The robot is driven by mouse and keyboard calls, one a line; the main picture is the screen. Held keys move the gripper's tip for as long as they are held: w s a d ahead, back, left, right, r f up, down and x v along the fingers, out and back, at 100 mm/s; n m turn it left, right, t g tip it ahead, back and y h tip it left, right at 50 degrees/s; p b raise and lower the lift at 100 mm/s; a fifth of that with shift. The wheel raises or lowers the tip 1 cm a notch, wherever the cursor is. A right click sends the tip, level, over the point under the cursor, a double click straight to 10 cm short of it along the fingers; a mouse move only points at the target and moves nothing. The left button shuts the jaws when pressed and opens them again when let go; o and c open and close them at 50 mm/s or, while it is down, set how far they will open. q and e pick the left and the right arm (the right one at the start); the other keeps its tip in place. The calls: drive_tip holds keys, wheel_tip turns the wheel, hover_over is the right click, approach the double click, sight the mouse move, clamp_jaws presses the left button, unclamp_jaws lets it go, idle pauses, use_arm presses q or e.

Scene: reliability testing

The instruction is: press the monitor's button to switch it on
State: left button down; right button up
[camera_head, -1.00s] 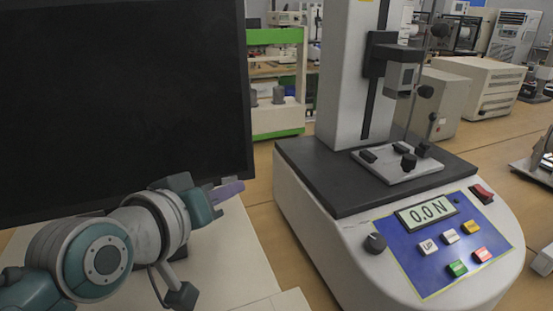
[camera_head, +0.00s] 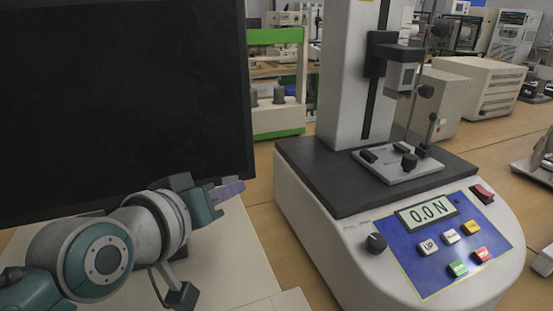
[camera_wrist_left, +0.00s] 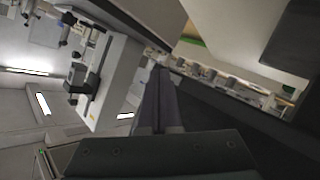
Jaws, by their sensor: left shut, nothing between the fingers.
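The monitor (camera_head: 120,95) fills the left of the head view, with a dark, blank screen. No button on it can be made out. My left gripper (camera_head: 232,190) is in front of the monitor's lower right corner, with its purple-grey fingers pointing right. The fingers are shut and empty; they also show in the left wrist view (camera_wrist_left: 163,95). I cannot tell from the head view whether they touch the monitor. My right gripper is not in view.
A force tester (camera_head: 345,180) with a blue control panel (camera_head: 410,275) and a display reading 0.0 N stands to the right of my gripper. A pale surface (camera_head: 235,255) lies below the gripper. Other lab devices (camera_head: 480,85) stand at the back.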

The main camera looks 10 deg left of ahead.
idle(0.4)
use_arm(q)
drive_tip(key=shift+w+a, duration=0.25)
drive_tip(key=shift+w, duration=0.15)
drive_tip(key=shift+w+a, duration=0.1)
idle(0.3)
drive_tip(key=shift+s+d+p, duration=0.35)
drive_tip(key=shift+s, duration=0.15)
